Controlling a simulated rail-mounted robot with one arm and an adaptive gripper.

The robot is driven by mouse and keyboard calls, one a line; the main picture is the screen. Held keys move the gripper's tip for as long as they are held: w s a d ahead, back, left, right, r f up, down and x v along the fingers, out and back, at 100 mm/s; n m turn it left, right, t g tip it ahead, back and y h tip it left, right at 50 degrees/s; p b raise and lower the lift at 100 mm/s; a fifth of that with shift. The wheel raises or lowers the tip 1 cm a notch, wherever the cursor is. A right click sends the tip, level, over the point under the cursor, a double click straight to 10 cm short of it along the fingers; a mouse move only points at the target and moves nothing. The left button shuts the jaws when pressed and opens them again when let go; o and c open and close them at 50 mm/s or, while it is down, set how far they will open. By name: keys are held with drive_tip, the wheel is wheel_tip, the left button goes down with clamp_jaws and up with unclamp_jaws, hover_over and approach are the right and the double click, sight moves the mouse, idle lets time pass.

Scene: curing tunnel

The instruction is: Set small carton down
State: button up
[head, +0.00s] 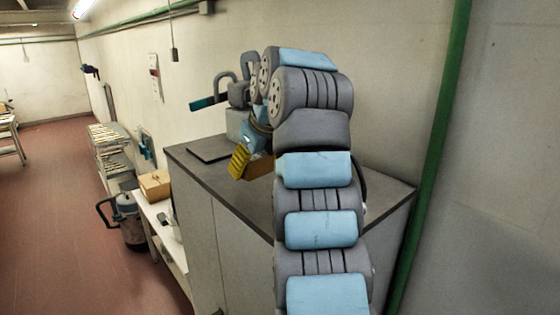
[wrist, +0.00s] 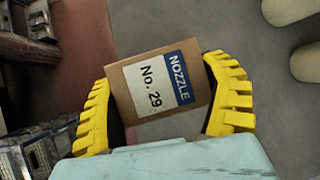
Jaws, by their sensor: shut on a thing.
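The small carton (wrist: 160,85) is brown cardboard with a white and blue label reading "NOZZLE No. 29". In the wrist view it sits slightly tilted between the yellow ribbed fingers of my gripper (wrist: 163,82), which is shut on its two sides. In the head view, one yellow finger of my gripper (head: 239,162) shows over the grey cabinet top (head: 245,197). The carton (head: 262,167) is beside that finger, partly hidden by my arm. I cannot tell whether its underside touches the cabinet top.
A black flat panel (head: 209,149) lies at the cabinet's far left corner. A grey box (head: 236,124) stands behind my gripper. Another carton (head: 155,184) is on a low white shelf at left. A green pipe (head: 430,150) runs down the wall. The cabinet's near top is clear.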

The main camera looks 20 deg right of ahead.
sight(266, 155)
drive_tip(key=d, duration=0.1)
drive_tip(key=r, duration=0.1)
drive_tip(key=d+m, duration=0.1)
drive_tip(key=shift+s+d+r, duration=0.2)
drive_tip(key=shift+s+d, duration=0.1)
drive_tip(key=shift+d+f+h, duration=0.2)
drive_tip(key=shift+d+h, duration=0.05)
drive_tip(key=shift+h, duration=0.05)
wheel_tip(266, 155, down, 3)
drive_tip(key=b, duration=0.2)
drive_tip(key=shift+s+b, duration=0.1)
drive_tip(key=shift+b, duration=0.2)
drive_tip(key=shift+a+f, duration=0.1)
drive_tip(key=shift+f, duration=0.45)
drive_tip(key=shift+f+b, duration=0.45)
drive_tip(key=shift+f, duration=1.3)
drive_tip(key=shift+f, duration=0.15)
drive_tip(key=o, duration=1.1)
drive_tip(key=shift+c, duration=0.2)
